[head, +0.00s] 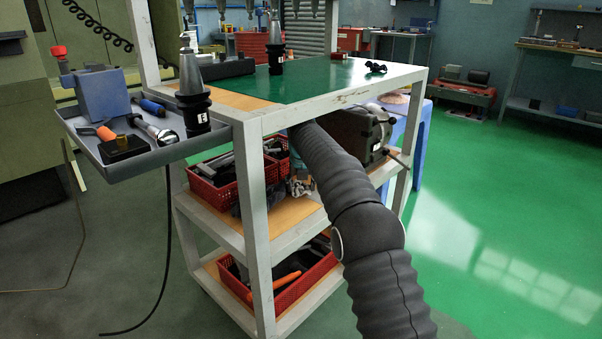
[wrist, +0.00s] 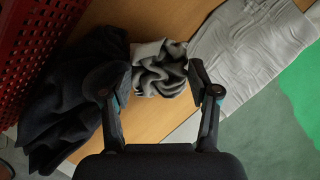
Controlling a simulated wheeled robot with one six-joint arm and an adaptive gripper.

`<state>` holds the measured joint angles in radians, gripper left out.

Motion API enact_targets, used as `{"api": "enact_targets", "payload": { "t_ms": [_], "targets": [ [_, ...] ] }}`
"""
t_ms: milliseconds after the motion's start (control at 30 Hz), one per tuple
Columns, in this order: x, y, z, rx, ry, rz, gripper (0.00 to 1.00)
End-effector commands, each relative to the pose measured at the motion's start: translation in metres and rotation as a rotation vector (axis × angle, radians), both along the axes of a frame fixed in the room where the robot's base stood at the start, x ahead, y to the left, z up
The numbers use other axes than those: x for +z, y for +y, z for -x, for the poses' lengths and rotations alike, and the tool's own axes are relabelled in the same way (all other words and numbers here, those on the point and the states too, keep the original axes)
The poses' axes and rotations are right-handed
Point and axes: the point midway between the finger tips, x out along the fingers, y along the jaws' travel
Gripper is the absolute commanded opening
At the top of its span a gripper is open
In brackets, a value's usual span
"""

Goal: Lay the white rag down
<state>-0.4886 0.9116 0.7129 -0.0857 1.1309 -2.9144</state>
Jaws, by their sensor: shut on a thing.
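The white rag (wrist: 160,70), crumpled and shaded grey in its folds, sits between the fingertips of my gripper (wrist: 155,82) in the wrist view. The gripper is shut on it, with one finger on each side. The rag is over the wooden middle shelf (wrist: 150,118); whether it touches the wood I cannot tell. In the head view a pale crumpled cloth (head: 300,187) shows on the cart's middle shelf beside my arm.
A dark cloth (wrist: 72,95) lies to the left of the rag, by a red basket (wrist: 38,45). A flat pale cloth or sheet (wrist: 250,42) lies at the upper right. The green cart top (head: 310,85) is overhead. A dark machine part (head: 355,133) stands on the middle shelf.

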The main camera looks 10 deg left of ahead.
Motion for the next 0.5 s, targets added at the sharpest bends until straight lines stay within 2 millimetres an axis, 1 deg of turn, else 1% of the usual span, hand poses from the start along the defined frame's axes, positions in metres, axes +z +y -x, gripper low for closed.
{"api": "enact_targets", "payload": {
  "t_ms": [33, 267, 400, 500],
  "targets": [
    [0.003, 0.001, -0.003, 0.000, 0.001, 0.000, 0.28],
    [0.002, 0.002, -0.009, 0.000, 0.001, 0.000, 0.28],
    [0.006, 0.005, -0.019, 0.000, 0.001, 0.000, 0.28],
    [0.006, 0.007, -0.026, 0.000, 0.002, 0.001, 0.28]
  ]
}}
